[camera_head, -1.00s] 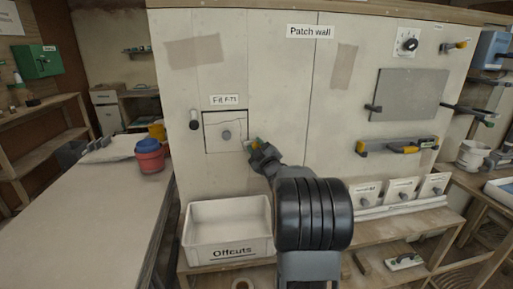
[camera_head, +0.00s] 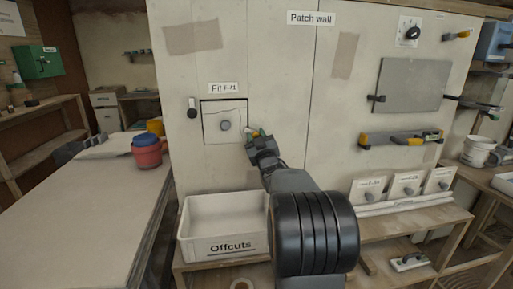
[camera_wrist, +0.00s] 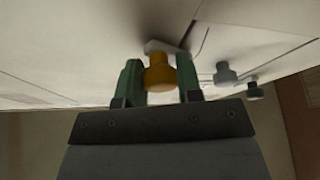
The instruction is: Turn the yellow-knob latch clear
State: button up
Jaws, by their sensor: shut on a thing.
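My gripper (camera_wrist: 159,82) is shut on the yellow knob (camera_wrist: 158,74), with a green finger on each side of it. A light grey latch bar (camera_wrist: 165,47) shows behind the knob, against the wall. In the head view my gripper (camera_head: 256,137) is at the right edge of the square panel (camera_head: 223,136) under the "Fit P-71" label. The panel has a round grey knob (camera_head: 225,125) at its middle. The fingers mostly hide the yellow knob there, and I cannot tell whether the bar overlaps the panel.
A dark-knobbed latch (camera_head: 192,108) sits left of the panel. The white "Offcuts" bin (camera_head: 225,248) stands below. A grey board (camera_head: 410,86) and a yellow-ended level (camera_head: 400,137) are on the wall at right.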

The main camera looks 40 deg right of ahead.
jog(key=m+h+b, duration=0.1)
jog(key=m+b, duration=0.1)
jog(key=m+h+b, duration=0.1)
jog(key=m, duration=0.2)
jog(key=shift+a+f+g+h+b, duration=0.1)
jog(key=shift+f+g+h+b, duration=0.1)
jog(key=shift+g+h+b, duration=0.2)
jog(key=m+g+h+b, duration=0.1)
jog(key=m+h+b, duration=0.1)
jog(key=m, duration=0.2)
jog(key=shift+r+m, duration=0.1)
jog(key=shift+m, duration=0.2)
jog(key=m+g, duration=0.1)
jog(key=m, duration=0.1)
jog(key=m+h+b, duration=0.1)
jog(key=m, duration=0.1)
jog(key=shift+r+m+g+h, duration=0.15)
jog(key=shift+m+g+h, duration=0.15)
jog(key=shift+m+g, duration=0.1)
jog(key=shift+r+m+g+h+p, duration=0.2)
jog(key=shift+m+g, duration=0.25)
jog(key=shift+m, duration=0.5)
jog(key=shift+f+m+g+h+p, duration=0.1)
jog(key=shift+m+g+h, duration=0.3)
jog(key=shift+m, duration=0.85)
jog(key=o, duration=0.9)
jog(key=shift+o, duration=0.2)
